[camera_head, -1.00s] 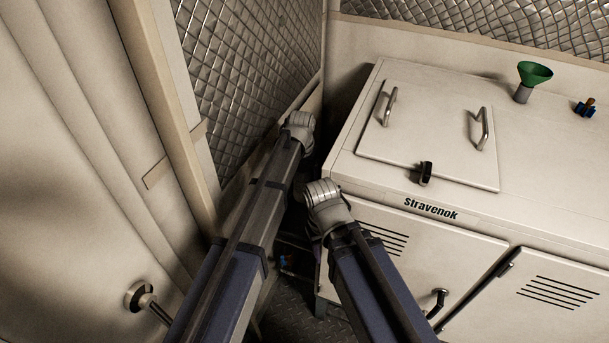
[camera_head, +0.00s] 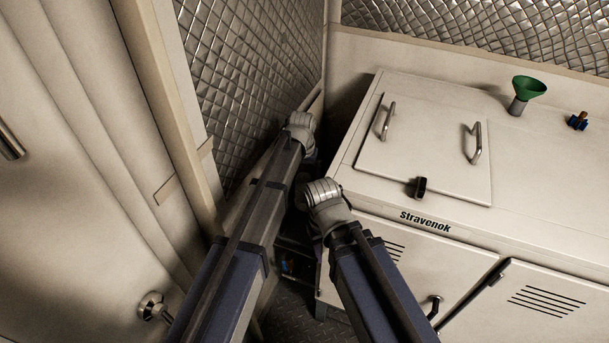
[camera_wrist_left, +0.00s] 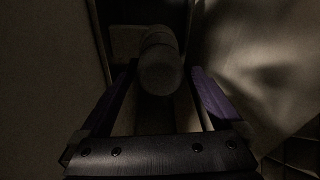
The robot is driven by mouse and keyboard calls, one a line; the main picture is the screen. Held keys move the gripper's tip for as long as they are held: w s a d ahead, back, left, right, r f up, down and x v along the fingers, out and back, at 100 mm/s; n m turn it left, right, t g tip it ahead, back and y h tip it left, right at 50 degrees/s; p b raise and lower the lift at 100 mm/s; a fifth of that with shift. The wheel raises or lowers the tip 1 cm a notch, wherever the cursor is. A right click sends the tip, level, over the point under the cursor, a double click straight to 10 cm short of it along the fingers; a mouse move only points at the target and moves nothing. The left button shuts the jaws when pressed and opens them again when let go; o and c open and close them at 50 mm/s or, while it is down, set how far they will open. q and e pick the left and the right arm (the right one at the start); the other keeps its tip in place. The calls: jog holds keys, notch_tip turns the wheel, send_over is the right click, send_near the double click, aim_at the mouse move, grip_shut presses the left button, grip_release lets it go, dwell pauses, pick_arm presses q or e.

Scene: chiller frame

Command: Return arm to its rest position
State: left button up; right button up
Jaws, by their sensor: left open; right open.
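My left arm comes in from the left in the head view, and its gripper (camera_head: 301,128) is the higher one, beside the quilted wall. In the left wrist view its two purple-edged fingers (camera_wrist_left: 163,70) stand apart, open. A rounded grey form lies beyond them, too dark to identify. My right gripper (camera_head: 325,200) is lower, near the left front corner of the white chiller cabinet (camera_head: 450,240). It is open, though its fingers are mostly hidden in the head view. I see nothing held in either gripper.
The cabinet carries a lid (camera_head: 425,145) with two handles, a black latch (camera_head: 420,187) and a green funnel (camera_head: 528,90). A beige post (camera_head: 170,110) and a pale door (camera_head: 60,200) close off the left. The gap between wall and cabinet is narrow and dark.

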pick_arm(q)
jog(key=shift+s+r+p, duration=0.2)
jog(key=shift+r+p, duration=0.75)
jog(key=shift+r, duration=0.5)
jog(key=s+a, duration=0.3)
jog(key=s, duration=1)
jog(key=s+a+g+y, duration=0.1)
jog(key=s+a, duration=0.2)
jog(key=s, duration=1)
jog(key=shift+s+m+g+y, duration=0.25)
jog(key=shift+m+g+y, duration=0.05)
jog(key=shift+m, duration=0.1)
pick_arm(e)
notch_tip(320, 180, up, 3)
jog(key=shift+f, duration=0.1)
pick_arm(q)
jog(key=shift+s+f, duration=0.1)
